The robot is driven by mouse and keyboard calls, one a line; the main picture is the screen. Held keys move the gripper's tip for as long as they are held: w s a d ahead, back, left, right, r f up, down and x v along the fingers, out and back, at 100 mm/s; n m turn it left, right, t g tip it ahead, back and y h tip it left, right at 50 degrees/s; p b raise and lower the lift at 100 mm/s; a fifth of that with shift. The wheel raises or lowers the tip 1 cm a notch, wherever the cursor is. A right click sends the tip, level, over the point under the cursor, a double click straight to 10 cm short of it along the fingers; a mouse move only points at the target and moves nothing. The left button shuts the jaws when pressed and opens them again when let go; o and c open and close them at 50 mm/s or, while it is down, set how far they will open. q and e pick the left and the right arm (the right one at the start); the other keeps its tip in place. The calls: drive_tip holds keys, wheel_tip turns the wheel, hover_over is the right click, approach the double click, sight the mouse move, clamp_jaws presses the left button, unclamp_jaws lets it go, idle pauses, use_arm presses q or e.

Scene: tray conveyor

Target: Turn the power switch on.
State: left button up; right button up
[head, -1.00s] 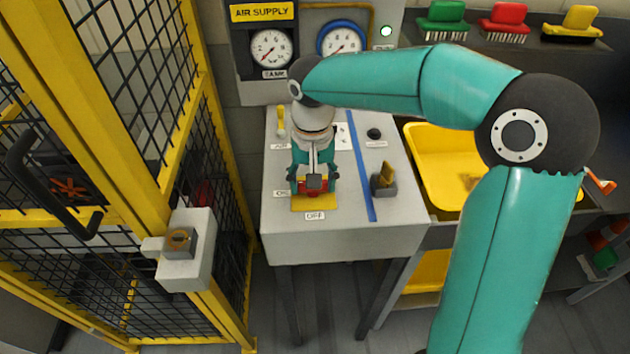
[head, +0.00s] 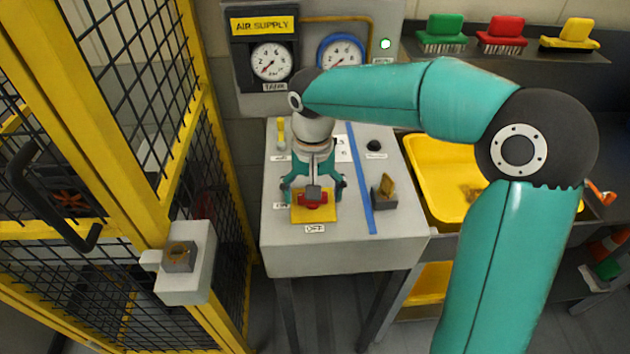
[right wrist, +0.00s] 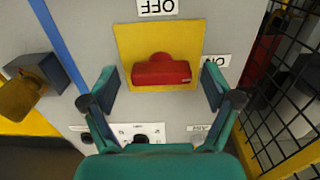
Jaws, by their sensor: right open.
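The power switch is a red knob (head: 314,200) on a yellow plate (head: 328,215), on the grey table. The red knob also shows in the right wrist view (right wrist: 160,71). Its bar lies crosswise, and a small pale mark at one end faces the ON label (right wrist: 215,61). The OFF label (head: 315,229) is at the plate's front edge. My right gripper (head: 313,186) is open over the knob. In the right wrist view its fingers (right wrist: 160,88) stand apart on both sides, with gaps to the knob. My left gripper is not in view.
A grey block with a yellow flap (head: 384,193) stands right of the blue strip (head: 359,180). A yellow mesh fence with a latch box (head: 186,265) is close on the left. Gauges (head: 271,60) are behind, and a yellow bin (head: 438,165) is to the right.

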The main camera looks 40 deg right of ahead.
wheel_tip(320, 180, up, 12)
idle(0.5)
drive_tip(key=shift+f, duration=0.1)
